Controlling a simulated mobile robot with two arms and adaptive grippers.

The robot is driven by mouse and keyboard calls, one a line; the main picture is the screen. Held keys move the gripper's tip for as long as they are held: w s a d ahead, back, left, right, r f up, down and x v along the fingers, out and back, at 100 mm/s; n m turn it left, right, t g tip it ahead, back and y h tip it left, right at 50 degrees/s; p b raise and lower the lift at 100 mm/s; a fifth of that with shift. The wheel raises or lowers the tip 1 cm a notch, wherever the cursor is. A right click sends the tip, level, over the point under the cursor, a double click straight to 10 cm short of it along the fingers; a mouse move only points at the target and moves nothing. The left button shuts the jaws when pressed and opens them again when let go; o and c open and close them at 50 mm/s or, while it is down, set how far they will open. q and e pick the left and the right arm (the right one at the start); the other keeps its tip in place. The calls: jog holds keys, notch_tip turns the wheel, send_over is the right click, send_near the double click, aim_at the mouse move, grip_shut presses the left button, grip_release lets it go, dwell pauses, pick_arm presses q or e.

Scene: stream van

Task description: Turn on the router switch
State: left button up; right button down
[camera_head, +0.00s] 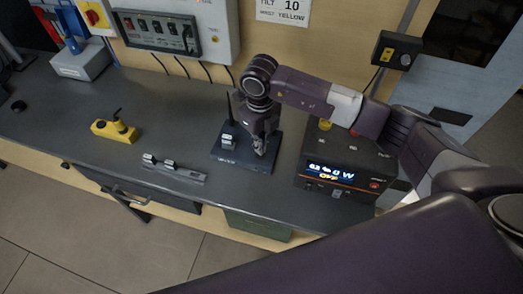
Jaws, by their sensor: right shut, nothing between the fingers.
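What looks like the router (252,162) is a flat dark blue box on the grey bench, with a thin black antenna standing at its back left. A small light grey switch-like block (227,142) sits on its left part. My right gripper (260,150) points down over the right part of the box, to the right of the grey block. Its fingers are shut and empty, close to the top surface; I cannot tell if they touch it. The arm hides the back right of the box. My left gripper is not in view.
A black power unit (340,183) with a lit display stands close right of the router. A grey strip with levers (174,170) and a yellow block with a black lever (115,130) lie to the left. A wall panel (155,32) is behind. The bench (165,115) is clear between them.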

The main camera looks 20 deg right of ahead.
jog(key=shift+f, duration=0.1)
dwell(0.6)
jog(key=shift+f+b, duration=1.05)
jog(key=shift+f, duration=0.1)
dwell(0.3)
jog(key=shift+s+r, duration=0.1)
jog(key=shift+r, duration=0.05)
jog(key=shift+r+p, duration=0.65)
jog(key=shift+r, duration=0.2)
jog(key=shift+r+p, duration=1.35)
jog(key=shift+r, duration=1.25)
jog(key=shift+f, duration=0.1)
